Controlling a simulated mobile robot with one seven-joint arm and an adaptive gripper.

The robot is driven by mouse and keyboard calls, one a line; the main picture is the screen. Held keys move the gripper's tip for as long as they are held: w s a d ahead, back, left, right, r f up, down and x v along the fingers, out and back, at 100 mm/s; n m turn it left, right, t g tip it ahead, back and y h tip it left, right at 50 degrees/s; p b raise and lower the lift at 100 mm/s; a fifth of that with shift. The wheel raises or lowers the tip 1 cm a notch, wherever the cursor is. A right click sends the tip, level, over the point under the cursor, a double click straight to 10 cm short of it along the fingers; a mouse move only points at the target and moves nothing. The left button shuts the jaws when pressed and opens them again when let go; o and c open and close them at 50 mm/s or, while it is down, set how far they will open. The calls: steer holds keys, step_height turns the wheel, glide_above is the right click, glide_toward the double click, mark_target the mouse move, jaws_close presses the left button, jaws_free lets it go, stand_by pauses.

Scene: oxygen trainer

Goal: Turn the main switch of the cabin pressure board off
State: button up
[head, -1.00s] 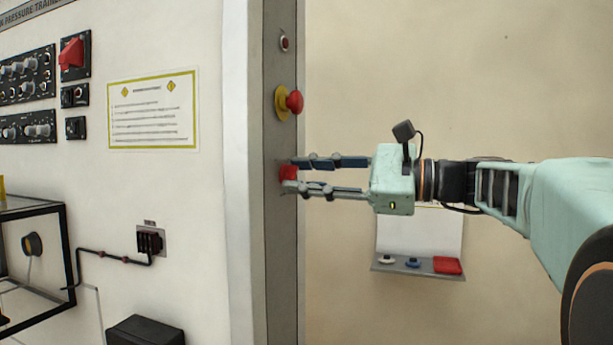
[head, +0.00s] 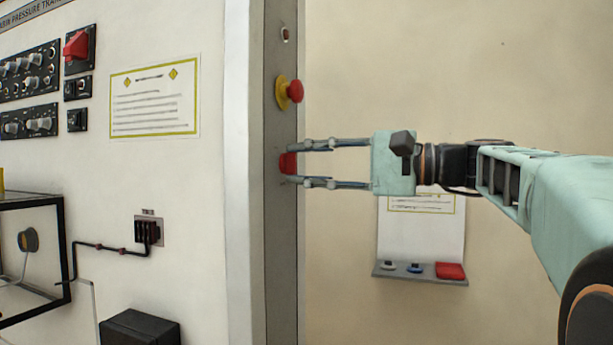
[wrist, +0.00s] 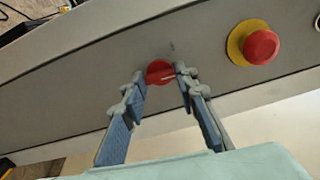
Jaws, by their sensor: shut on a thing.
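The main switch (head: 287,163) is a small red rotary knob on the narrow grey edge panel of the board. In the wrist view the round red knob (wrist: 157,73) shows a pale line across its face, slanting slightly to the right. My gripper (head: 295,163) reaches it from the right, one finger above and one below in the head view. In the wrist view my gripper (wrist: 160,73) has a fingertip on either side of the knob, closed on it. The fingertips hide the knob's side edges.
A red mushroom button on a yellow collar (head: 293,91) sits above the knob on the same panel. A small indicator (head: 286,34) is higher up. A larger red switch (head: 76,46) is on the front face at left. A shelf (head: 420,273) is on the wall behind.

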steer(key=shift+n+b, duration=2.9)
steer(key=shift+n, duration=2)
steer(key=o, duration=1.2)
steer(key=shift+c, duration=0.2)
steer(key=shift+d, duration=0.1)
steer(key=v, duration=1.2)
